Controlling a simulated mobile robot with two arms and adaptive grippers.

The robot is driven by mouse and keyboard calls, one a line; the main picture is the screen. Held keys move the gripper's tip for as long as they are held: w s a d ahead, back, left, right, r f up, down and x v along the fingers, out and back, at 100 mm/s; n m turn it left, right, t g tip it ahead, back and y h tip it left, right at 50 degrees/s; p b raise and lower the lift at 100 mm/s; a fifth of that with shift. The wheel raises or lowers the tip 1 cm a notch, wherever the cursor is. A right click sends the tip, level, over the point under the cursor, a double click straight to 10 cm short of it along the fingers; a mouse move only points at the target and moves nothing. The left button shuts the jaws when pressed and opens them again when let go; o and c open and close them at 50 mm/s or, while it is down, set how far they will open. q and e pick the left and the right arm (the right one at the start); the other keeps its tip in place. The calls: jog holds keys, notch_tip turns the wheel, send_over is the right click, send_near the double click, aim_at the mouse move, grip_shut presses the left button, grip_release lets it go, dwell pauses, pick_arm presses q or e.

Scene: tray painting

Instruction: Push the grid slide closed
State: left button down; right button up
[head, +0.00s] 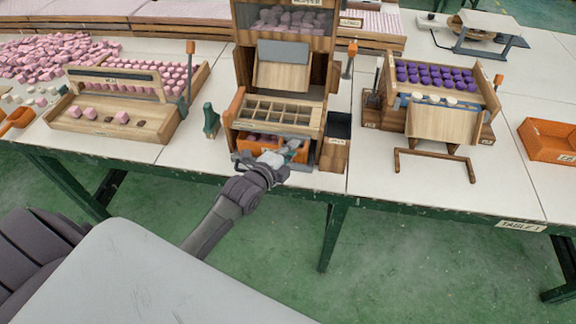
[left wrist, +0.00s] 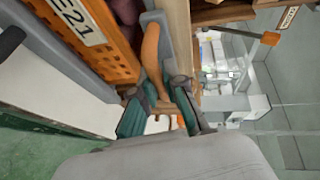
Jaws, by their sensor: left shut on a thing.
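The grid slide (head: 278,115), a pale wooden frame with rows of square compartments, sticks out at the front of the wooden hopper stand. My left gripper (head: 290,151) is low at the front of the stand, just below the slide's front edge. In the left wrist view my left gripper (left wrist: 160,112) has its teal fingers shut on an orange-brown handle (left wrist: 151,58), beside a pale wooden edge (left wrist: 180,35) that looks like the slide's front. The fingers hide part of the handle, and I cannot see how it joins the slide. My right gripper is not in view.
An orange bin (head: 250,145) holding pink pieces sits under the slide; its E21 label shows in the left wrist view (left wrist: 82,22). A dark green object (head: 210,120) stands left of the stand, and a dark box (head: 339,126) is at its right.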

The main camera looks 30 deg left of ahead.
pick_arm(q)
jog(key=shift+w+a, duration=0.1)
jog(key=shift+w, duration=0.15)
jog(key=shift+r, duration=0.1)
jog(key=c, duration=1.2)
grip_release()
jog(key=shift+w, duration=0.15)
jog(key=v, duration=1.2)
